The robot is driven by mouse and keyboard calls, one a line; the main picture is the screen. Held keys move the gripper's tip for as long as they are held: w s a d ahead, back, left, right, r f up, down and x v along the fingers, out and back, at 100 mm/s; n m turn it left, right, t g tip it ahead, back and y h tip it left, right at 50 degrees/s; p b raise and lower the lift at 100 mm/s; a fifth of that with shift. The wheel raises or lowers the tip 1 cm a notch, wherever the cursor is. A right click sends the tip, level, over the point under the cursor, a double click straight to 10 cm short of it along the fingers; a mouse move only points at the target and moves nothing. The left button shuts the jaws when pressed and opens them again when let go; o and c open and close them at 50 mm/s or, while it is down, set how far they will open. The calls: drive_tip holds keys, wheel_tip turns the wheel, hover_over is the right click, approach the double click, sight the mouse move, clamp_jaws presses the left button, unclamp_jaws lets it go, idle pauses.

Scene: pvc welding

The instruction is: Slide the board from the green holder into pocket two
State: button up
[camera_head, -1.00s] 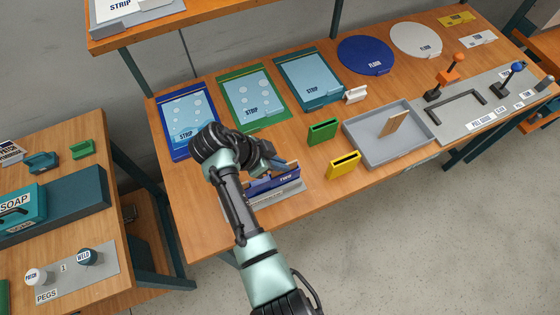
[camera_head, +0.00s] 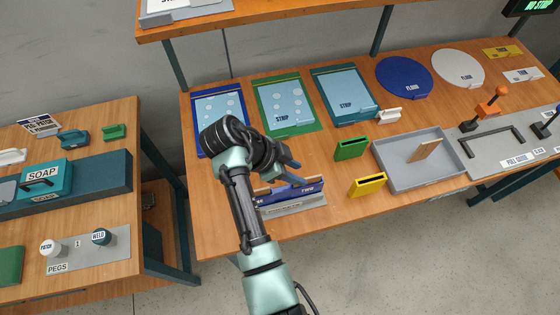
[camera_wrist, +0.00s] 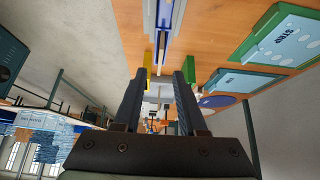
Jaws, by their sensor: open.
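The blue rack (camera_head: 285,199) with the label TWO stands at the front of the bench, and its edge also shows in the wrist view (camera_wrist: 163,32). A thin wooden piece (camera_head: 298,182) shows upright at its TWO end, beside my fingers. Another wooden piece (camera_head: 262,192) shows at its left end. The green holder (camera_head: 350,149) stands to the right; its slot looks dark and empty. My gripper (camera_head: 291,171) is open just above the rack. In the wrist view its two fingers (camera_wrist: 158,85) are apart with nothing held between them. My arm hides part of the rack's left side.
A yellow holder (camera_head: 367,186) stands near the green one. A grey tray (camera_head: 394,178) with a leaning wooden board (camera_head: 425,149) lies farther right. STRIP panels (camera_head: 283,104) lie behind my gripper. An upper shelf (camera_head: 270,22) runs above the bench's back.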

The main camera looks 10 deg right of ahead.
drive_tip(key=v, duration=0.9)
drive_tip(key=shift+p, duration=0.3)
drive_tip(key=shift+f, duration=0.15)
drive_tip(key=w+a+r+n+t+y, duration=0.2)
drive_tip(key=w+r+n+t, duration=0.3)
drive_tip(key=w+r+t, duration=0.35)
drive_tip(key=w+a+r+n+t+y, duration=0.1)
drive_tip(key=w+r+n+t, duration=0.15)
drive_tip(key=r, duration=0.75)
drive_tip(key=w+a+r+n+t+y, duration=0.15)
drive_tip(key=r+t, duration=0.25)
drive_tip(key=r, duration=0.6)
drive_tip(key=s+r+n+t, duration=0.3)
drive_tip(key=s+r, duration=0.3)
drive_tip(key=r, duration=0.3)
drive_tip(key=s+r+n+t+y, duration=0.1)
drive_tip(key=s+r+t, duration=0.4)
drive_tip(key=r, duration=0.5)
drive_tip(key=s+a+r+n+t+y, duration=0.1)
drive_tip(key=s+r+n+t, duration=0.3)
drive_tip(key=r, duration=0.5)
drive_tip(key=s, duration=0.2)
drive_tip(key=shift+s+r+n, duration=0.25)
drive_tip(key=shift+s+n, duration=0.05)
drive_tip(key=shift+a, duration=0.15)
